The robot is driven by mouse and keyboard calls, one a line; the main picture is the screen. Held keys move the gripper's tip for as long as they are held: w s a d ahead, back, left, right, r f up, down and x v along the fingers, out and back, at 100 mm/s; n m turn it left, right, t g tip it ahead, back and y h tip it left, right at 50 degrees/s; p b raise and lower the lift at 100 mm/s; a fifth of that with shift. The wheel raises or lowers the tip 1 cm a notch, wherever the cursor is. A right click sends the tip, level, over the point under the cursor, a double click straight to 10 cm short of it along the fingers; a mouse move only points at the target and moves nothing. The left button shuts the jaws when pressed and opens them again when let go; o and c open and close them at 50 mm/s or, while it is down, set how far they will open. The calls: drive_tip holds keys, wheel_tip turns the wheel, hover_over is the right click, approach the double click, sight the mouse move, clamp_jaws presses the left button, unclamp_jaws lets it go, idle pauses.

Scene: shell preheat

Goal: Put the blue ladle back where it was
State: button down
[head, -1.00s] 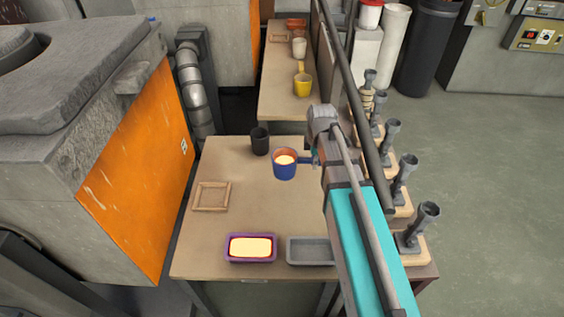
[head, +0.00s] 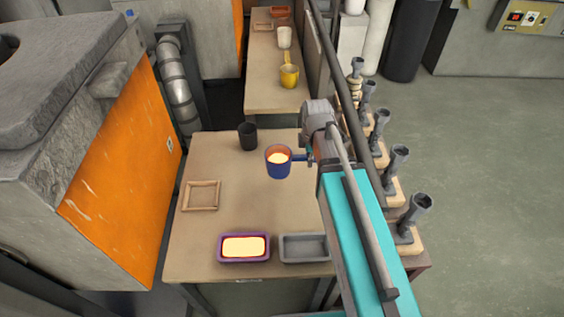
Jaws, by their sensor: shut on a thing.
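The blue ladle (head: 279,169) is in the head view, above the near table, with glowing pale-orange contents inside its cup. Its handle points right into my gripper (head: 309,159), which is shut on it. The fingers are small and partly hidden by my arm. The cup looks upright. I cannot tell exactly how high it is above the table. An empty square wooden frame (head: 201,196) lies flat on the table to the left of the ladle.
A dark cup (head: 247,136) stands just behind the ladle. A purple tray with glowing contents (head: 219,249) and an empty grey tray (head: 304,248) sit at the front edge. Several grey stands (head: 397,163) line the right edge.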

drive_tip(key=w+f+b, duration=0.9)
drive_tip(key=w, duration=0.4)
drive_tip(key=shift+a, duration=0.15)
drive_tip(key=shift+w+f+b, duration=0.5)
drive_tip(key=shift+f+b, duration=0.05)
drive_tip(key=shift+f, duration=0.05)
drive_tip(key=shift+f+b, duration=1.4)
drive_tip(key=shift+f, duration=0.05)
drive_tip(key=shift+f, duration=0.1)
drive_tip(key=shift+c, duration=1.9)
unclamp_jaws()
drive_tip(key=shift+r, duration=0.3)
